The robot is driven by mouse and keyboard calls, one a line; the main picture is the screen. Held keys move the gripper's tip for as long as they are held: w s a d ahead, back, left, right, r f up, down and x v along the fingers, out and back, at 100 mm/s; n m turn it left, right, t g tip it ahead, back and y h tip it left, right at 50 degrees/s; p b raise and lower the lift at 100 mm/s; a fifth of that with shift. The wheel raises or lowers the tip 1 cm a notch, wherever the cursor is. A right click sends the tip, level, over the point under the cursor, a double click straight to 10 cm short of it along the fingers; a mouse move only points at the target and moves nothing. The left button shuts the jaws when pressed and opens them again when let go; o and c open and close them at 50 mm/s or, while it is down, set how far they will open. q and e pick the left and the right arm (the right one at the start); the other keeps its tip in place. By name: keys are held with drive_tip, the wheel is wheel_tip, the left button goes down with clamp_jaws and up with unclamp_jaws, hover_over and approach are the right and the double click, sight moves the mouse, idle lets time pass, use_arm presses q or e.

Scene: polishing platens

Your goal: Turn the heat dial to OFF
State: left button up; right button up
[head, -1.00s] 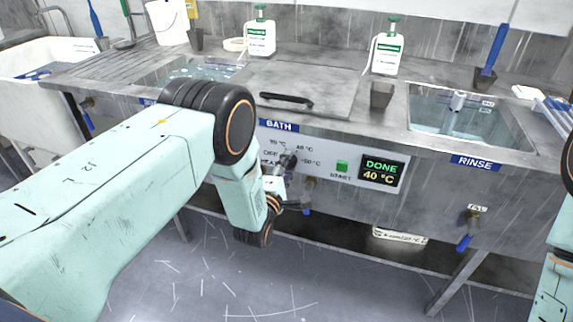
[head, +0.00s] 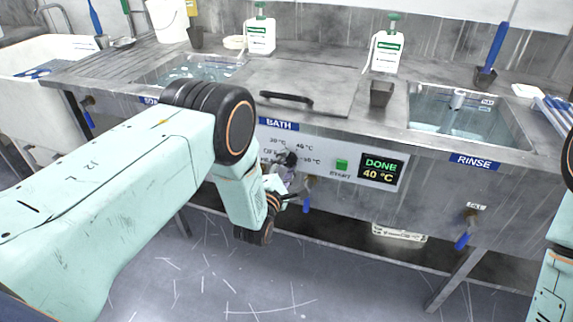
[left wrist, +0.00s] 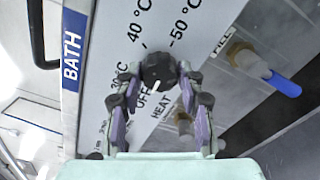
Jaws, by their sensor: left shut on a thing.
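The black heat dial (left wrist: 158,70) sits on the white control panel (head: 325,165) under the BATH label. My left gripper (left wrist: 160,78) is shut on the dial, with one finger on each side of it, in the left wrist view. A white mark on the dial's rim points down in that view, toward the OFF lettering (left wrist: 142,101). The 30, 40 and 50 °C marks lie around the dial. In the head view my left gripper (head: 288,160) is at the dial and covers part of it. My right gripper is out of view.
A green START button (head: 342,165) and a display (head: 381,170) reading DONE 40 °C are right of the dial. Blue-handled drain taps (head: 307,200) stick out below the panel. A lid (head: 300,85) with a black handle covers the bath.

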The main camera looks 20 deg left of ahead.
use_arm(q)
drive_tip(key=shift+w+r, duration=0.15)
drive_tip(key=shift+r, duration=0.1)
drive_tip(key=o, duration=1.2)
drive_tip(key=shift+f, duration=0.15)
drive_tip(key=shift+c, duration=0.2)
drive_tip(key=shift+s+f, duration=0.1)
drive_tip(key=shift+s, duration=0.45)
drive_tip(key=s, duration=1.1)
drive_tip(key=shift+a, duration=0.2)
